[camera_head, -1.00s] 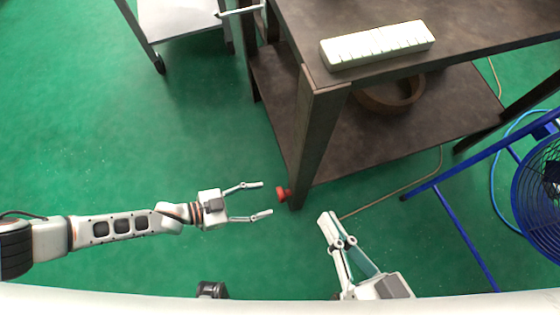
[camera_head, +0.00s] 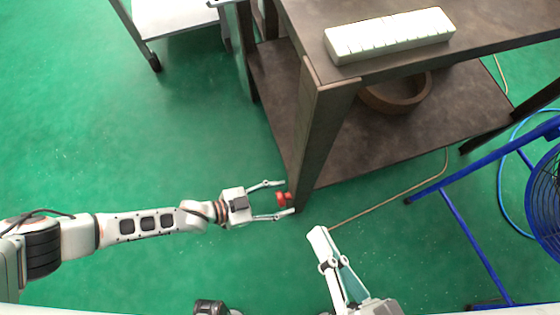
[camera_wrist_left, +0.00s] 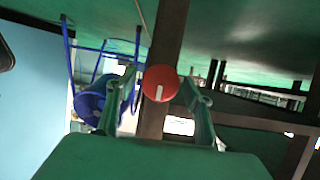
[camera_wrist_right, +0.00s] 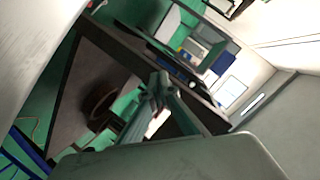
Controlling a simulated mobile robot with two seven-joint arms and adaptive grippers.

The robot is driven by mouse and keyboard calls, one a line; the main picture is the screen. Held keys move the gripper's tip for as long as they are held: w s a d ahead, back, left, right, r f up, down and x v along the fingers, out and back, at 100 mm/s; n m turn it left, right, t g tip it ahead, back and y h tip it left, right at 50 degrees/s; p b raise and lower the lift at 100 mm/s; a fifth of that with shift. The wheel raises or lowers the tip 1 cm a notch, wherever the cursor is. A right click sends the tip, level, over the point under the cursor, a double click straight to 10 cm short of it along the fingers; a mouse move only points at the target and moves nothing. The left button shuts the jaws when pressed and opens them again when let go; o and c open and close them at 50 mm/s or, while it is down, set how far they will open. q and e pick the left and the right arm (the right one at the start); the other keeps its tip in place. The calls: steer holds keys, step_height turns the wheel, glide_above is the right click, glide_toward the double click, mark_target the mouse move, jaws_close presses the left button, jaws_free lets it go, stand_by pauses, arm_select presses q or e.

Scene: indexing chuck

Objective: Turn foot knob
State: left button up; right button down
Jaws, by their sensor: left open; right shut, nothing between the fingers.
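The red foot knob (camera_head: 284,199) is on the lower part of the dark workbench's near leg (camera_head: 312,140). In the left wrist view the knob (camera_wrist_left: 160,83) shows as a red disc with a white mark, between the fingers. My left gripper (camera_head: 284,200) is open, with one finger on each side of the knob; I cannot tell whether either finger touches it. My right gripper (camera_head: 317,232) is shut and empty, low and right of the leg. In the right wrist view its fingers (camera_wrist_right: 160,88) point toward the bench.
A white slotted block (camera_head: 388,36) lies on the bench top. A brown round bowl (camera_head: 396,94) sits on the lower shelf. A blue fan (camera_head: 545,195) and its blue frame stand at the right, and a cable runs over the floor. A white cart (camera_head: 170,18) stands at the back left.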

arm_select(q)
steer(key=c, duration=1.1)
steer(key=shift+m, duration=0.3)
steer(key=shift+s+m+t+p, duration=0.1)
steer(key=shift+m+t+p, duration=0.4)
steer(key=shift+m+t, duration=0.15)
steer(key=shift+s+f+m+t+y, duration=0.15)
steer(key=shift+m+t+y, duration=0.15)
steer(key=shift+m+t, duration=0.65)
steer(key=shift+m+b, duration=0.35)
steer(key=shift+m, duration=0.05)
steer(key=o, duration=1.1)
